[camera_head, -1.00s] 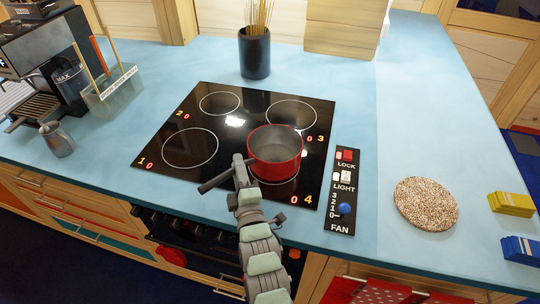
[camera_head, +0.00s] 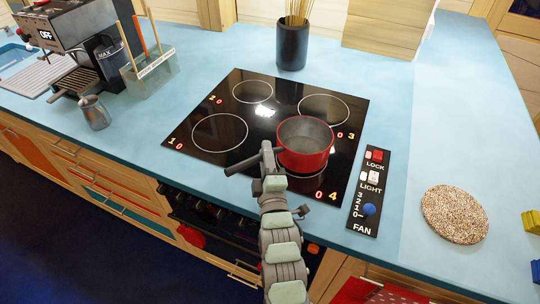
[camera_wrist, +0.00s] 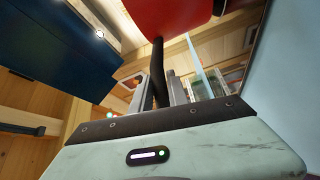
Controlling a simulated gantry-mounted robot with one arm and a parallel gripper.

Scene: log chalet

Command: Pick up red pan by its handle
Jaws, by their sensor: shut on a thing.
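The red pan (camera_head: 304,157) is over the front right burner of the black cooktop (camera_head: 212,163). My gripper (camera_head: 267,154) comes up from the front edge and is shut on the handle close to the pan. In the wrist view the black handle (camera_wrist: 158,62) runs down between the fingers of my gripper (camera_wrist: 163,92), with the red pan (camera_wrist: 165,18) above.
A control panel (camera_head: 371,190) with a blue knob lies right of the cooktop. A round cork-like trivet (camera_head: 455,214) lies farther right. A dark utensil pot (camera_head: 292,46) stands behind. A coffee machine (camera_head: 70,45) and small metal jug (camera_head: 95,113) stand left.

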